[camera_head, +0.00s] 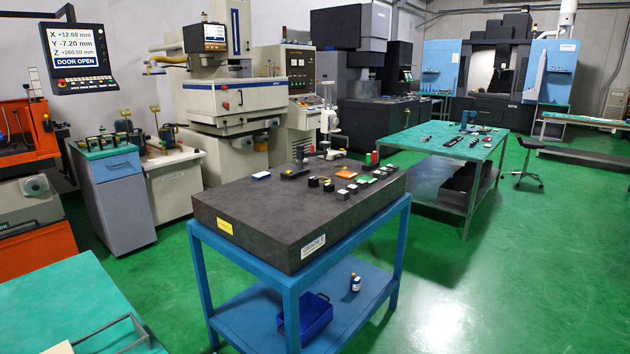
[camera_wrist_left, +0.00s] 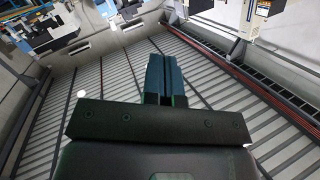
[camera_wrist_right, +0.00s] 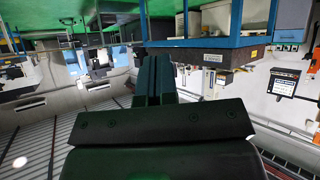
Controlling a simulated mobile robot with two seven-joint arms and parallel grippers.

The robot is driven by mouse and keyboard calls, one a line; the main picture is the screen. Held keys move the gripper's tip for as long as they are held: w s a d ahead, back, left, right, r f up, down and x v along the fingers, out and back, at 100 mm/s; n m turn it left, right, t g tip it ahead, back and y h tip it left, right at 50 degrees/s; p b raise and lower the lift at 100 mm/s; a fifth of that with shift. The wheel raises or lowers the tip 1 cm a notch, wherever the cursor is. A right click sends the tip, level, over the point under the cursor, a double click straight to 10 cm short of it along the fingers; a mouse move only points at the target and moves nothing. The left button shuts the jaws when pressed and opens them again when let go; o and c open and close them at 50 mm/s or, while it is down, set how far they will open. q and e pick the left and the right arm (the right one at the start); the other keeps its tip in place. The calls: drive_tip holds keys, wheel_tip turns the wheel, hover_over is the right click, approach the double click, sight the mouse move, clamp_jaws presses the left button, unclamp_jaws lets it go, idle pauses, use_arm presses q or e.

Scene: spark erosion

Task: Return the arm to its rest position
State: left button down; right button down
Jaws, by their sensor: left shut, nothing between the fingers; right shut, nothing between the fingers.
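My left gripper (camera_wrist_left: 166,80) shows in the left wrist view with its two dark fingers together and nothing between them. It points toward the ribbed ceiling, clear of any object. My right gripper (camera_wrist_right: 153,80) shows in the right wrist view, also with its fingers together and empty. The room appears upside down behind it, with the blue-framed table and the machines some way off. Neither gripper touches anything. Neither arm shows in the head view, so the arms' full pose is hidden.
A dark granite plate (camera_head: 240,210) on a blue frame (camera_head: 285,283) stands in front, with small blocks on top. A blue bin (camera_head: 312,316) sits on its lower shelf. A green-topped table (camera_head: 425,143) stands behind right, and another green top (camera_head: 50,310) is at lower left. The green floor (camera_head: 500,270) at right is clear.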

use_arm(q)
drive_tip(key=s+a+f+n+g+y, duration=0.2)
drive_tip(key=s+a+f+n, duration=0.1)
drive_tip(key=s+f, duration=0.5)
drive_tip(key=s+a+f+n+g+y, duration=0.2)
drive_tip(key=s+f, duration=0.6)
drive_tip(key=s, duration=0.4)
drive_tip(key=a+n+y, duration=0.1)
drive_tip(key=a+n, duration=0.1)
drive_tip(key=a, duration=0.1)
drive_tip(key=shift+s+a+f, duration=0.25)
drive_tip(key=shift+s, duration=0.1)
